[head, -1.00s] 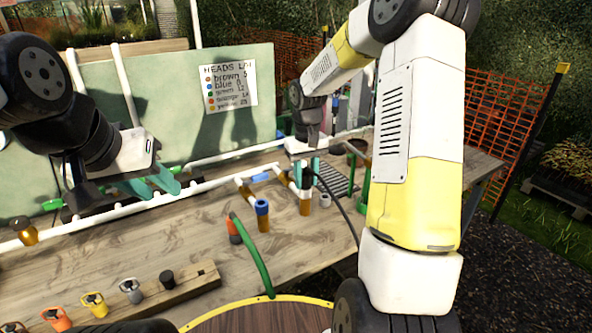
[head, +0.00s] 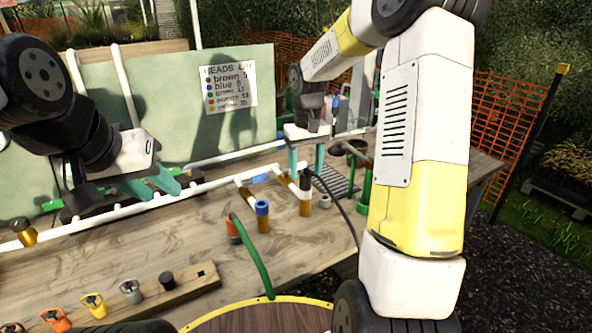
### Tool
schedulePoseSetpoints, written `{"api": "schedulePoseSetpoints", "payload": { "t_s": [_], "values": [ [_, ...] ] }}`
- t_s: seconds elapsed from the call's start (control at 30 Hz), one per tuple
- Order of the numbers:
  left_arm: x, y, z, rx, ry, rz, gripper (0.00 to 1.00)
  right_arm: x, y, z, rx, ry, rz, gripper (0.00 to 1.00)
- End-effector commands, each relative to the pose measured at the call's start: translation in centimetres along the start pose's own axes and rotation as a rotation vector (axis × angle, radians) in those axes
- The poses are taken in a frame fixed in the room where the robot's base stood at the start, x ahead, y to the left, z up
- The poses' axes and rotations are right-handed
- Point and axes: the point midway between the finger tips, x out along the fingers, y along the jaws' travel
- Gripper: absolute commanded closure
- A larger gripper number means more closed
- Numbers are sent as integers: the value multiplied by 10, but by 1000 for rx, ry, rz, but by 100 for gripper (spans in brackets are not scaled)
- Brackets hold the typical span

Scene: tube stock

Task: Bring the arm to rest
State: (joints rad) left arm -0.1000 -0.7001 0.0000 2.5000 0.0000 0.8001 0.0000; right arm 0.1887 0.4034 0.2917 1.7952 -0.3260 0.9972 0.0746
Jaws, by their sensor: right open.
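My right gripper (head: 306,168) is over the far part of the workbench (head: 180,248), its teal fingers spread apart and pointing down. Nothing shows between them. A dark-topped tube with a brown lower end (head: 305,200) stands just below and in front of it, apart from the fingers as far as I can tell. My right arm comes down from the upper right. My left gripper (head: 166,192) is at the left over the white pipe, its teal fingers pointing right with a gap between the tips and nothing seen in them.
A white pipe rail (head: 205,185) with branches crosses the bench. A wooden strip (head: 150,298) holds several coloured clips. A sign (head: 229,88) hangs on the green board behind. A dark cable (head: 343,215) loops right.

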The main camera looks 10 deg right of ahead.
Motion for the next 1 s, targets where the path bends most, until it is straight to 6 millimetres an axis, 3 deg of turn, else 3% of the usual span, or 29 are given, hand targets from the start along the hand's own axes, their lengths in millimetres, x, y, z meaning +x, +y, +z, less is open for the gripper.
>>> {"api": "schedulePoseSetpoints", "payload": {
  "t_s": [0.1,0.27,0.43,0.7,1.0],
  "values": [
    [0,0,0,0,0,0,64,-20,0,-1,-1,3,1,43],
    [0,0,0,0,0,0,64,-36,-1,1,-1,4,1,43],
    [0,0,0,0,0,0,64,-63,-7,20,5,50,12,43],
    [0,0,0,0,0,0,64,-121,-27,94,39,215,16,43],
    [0,0,0,0,0,0,64,-146,-50,181,94,419,-46,43]
  ]
}}
